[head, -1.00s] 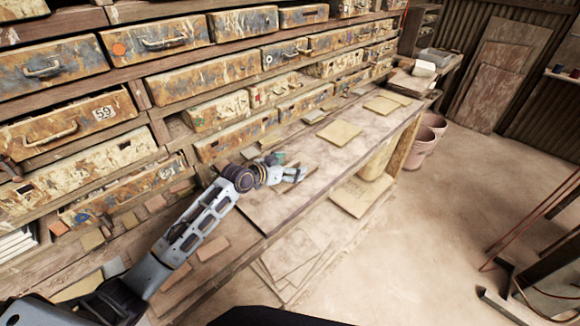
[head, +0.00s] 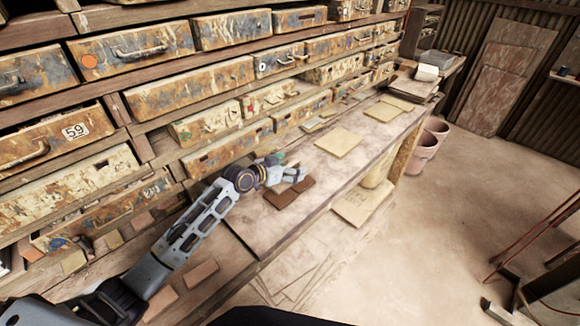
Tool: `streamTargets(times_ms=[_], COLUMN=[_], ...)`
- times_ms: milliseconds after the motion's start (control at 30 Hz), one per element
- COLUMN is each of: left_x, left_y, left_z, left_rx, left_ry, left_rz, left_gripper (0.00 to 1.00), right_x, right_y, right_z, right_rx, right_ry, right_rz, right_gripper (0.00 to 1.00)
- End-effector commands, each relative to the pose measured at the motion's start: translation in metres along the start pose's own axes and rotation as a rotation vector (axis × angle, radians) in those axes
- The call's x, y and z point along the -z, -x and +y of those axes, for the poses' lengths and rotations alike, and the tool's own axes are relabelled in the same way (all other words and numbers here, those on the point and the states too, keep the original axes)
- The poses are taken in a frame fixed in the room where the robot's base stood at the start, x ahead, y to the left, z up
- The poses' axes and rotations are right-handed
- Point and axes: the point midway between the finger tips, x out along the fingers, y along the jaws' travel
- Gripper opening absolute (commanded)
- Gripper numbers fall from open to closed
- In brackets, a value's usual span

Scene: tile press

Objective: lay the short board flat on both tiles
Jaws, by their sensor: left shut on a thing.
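My left gripper (head: 292,177) is low over the bench top (head: 260,225). It is shut on a small flat reddish-brown piece (head: 282,197), which shows below and beside the fingers. I cannot tell whether this is the short board or a tile, or whether it touches the bench. A second brown patch right of the fingertips may be part of it or a separate piece. Tan square slabs lie flat farther along the bench, one nearer (head: 338,141) and one farther (head: 383,111). My right gripper is not in view.
Weathered drawers (head: 190,90) line the wall behind the bench. Small loose tiles (head: 200,272) lie at its near left end. A stack with a white item (head: 427,73) stands at the far end. Pots (head: 424,148) stand on the floor beyond. The bench front is clear.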

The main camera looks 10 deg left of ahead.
Motion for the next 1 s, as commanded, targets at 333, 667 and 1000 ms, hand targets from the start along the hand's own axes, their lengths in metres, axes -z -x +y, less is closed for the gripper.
streamTargets(times_ms=[333,667,1000], left_x=[-0.007,-0.026,-0.046], left_y=[-0.003,-0.011,-0.019], left_z=[0.000,0.000,0.000], left_rx=[0.000,0.000,0.001], left_ry=[0.000,0.001,0.000], left_rz=[0.001,0.001,0.001], left_gripper=[0.58,0.58,0.58], right_x=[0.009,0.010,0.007], right_y=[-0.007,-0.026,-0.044], right_z=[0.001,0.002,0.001], right_rx=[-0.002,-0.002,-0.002], right_ry=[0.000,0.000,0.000], right_rz=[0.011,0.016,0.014], right_gripper=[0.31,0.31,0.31])
